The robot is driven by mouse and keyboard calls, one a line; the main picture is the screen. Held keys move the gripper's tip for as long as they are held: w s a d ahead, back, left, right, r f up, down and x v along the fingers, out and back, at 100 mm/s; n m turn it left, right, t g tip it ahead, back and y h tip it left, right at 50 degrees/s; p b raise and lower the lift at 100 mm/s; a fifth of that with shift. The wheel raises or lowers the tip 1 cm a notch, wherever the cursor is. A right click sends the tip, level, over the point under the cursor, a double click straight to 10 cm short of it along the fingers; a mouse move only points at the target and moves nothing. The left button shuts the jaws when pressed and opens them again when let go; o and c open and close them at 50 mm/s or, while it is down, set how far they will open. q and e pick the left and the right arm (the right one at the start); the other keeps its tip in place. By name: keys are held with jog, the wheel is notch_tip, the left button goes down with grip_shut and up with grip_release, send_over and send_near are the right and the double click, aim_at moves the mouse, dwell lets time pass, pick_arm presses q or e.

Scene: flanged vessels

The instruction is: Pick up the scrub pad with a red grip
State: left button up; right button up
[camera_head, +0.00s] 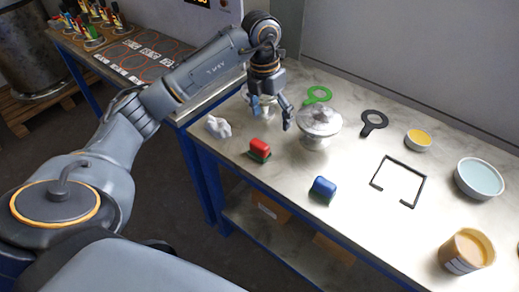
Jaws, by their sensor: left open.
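The scrub pad with a red grip (260,147) lies on the metal table near its front left edge, its red block on top of a dark green pad. A second pad with a blue grip (323,188) lies to its right and nearer the front edge. My left gripper (272,116) points down above the table, behind the red-gripped pad in the picture. Its fingers are apart, with no pad between them. My right gripper is not in view.
A lidded metal vessel (319,125) stands right of my left gripper. A crumpled white cloth (218,127) lies left. A green ring tool (317,95), dark ring tool (374,121), black frame (403,164), yellow-filled bowl (418,140), pale blue bowl (479,178) and jar (466,251) are further right.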

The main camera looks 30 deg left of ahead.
pick_arm(q)
jog(key=a+y, duration=0.1)
jog(key=a, duration=0.2)
jog(key=p, duration=0.2)
send_over(260, 143)
jog(key=shift+n, duration=0.4)
jog(key=f, duration=0.6)
jog(key=shift+s+a+f, duration=0.1)
jog(key=shift+s+f, duration=0.05)
jog(key=shift+s, duration=0.05)
jog(key=shift+f, duration=0.9)
notch_tip(260, 143, down, 4)
jog(key=shift+w+r+p, duration=0.1)
jog(key=shift+r+p, duration=0.1)
jog(key=shift+p, duration=0.75)
jog(key=shift+f, duration=0.5)
jog(key=c, duration=1.2)
jog(key=shift+c, duration=0.2)
